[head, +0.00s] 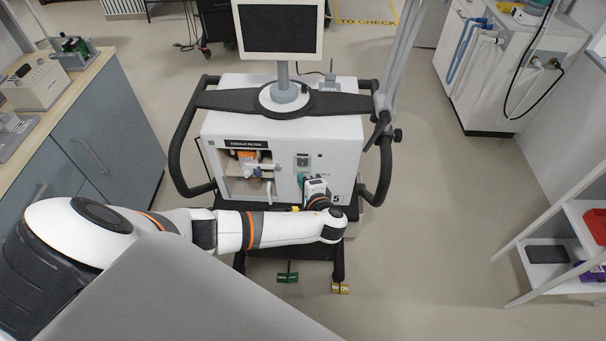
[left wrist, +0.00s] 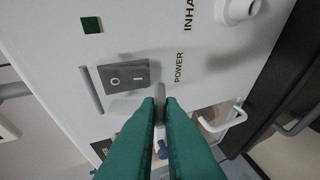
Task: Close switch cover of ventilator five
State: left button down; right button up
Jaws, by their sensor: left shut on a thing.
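Ventilator five (head: 352,150) stands ahead with a "5" on its white front. Its power rocker switch (left wrist: 123,77), marked O and I, is uncovered in the left wrist view; the switch area also shows small in the head view (head: 302,160). My left gripper (left wrist: 160,100) has its teal fingertips together on a thin light-grey piece (left wrist: 161,89) beside the switch, near the word POWER. This piece looks like the switch cover's edge or tab, standing out from the panel; the fingers hide part of it. The left gripper (head: 302,178) reaches the panel from below in the head view. My right gripper is not in view.
An open bay with an orange-topped filter (head: 248,157) lies left of the switch. Black side handles (head: 386,165) flank the ventilator. A counter (head: 75,105) stands at left, another white machine (head: 490,75) and a shelf (head: 560,240) at right. Floor between is clear.

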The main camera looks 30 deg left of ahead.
pick_arm(q)
jog(key=shift+w+a+f+n+t+y+b, duration=0.3)
jog(key=shift+w+f+t+y+b, duration=0.25)
jog(key=shift+b, duration=1.15)
jog(key=shift+w+a+f+n+t+y+b, duration=0.3)
jog(key=shift+t+y+b, duration=0.45)
jog(key=shift+b, duration=0.9)
jog(key=shift+s+d, duration=0.1)
jog(key=shift+d, duration=0.05)
jog(key=c, duration=1.6)
grip_release()
jog(key=shift+o, duration=0.2)
jog(key=b+v, duration=0.2)
jog(key=v, duration=1)
jog(key=shift+f, duration=0.15)
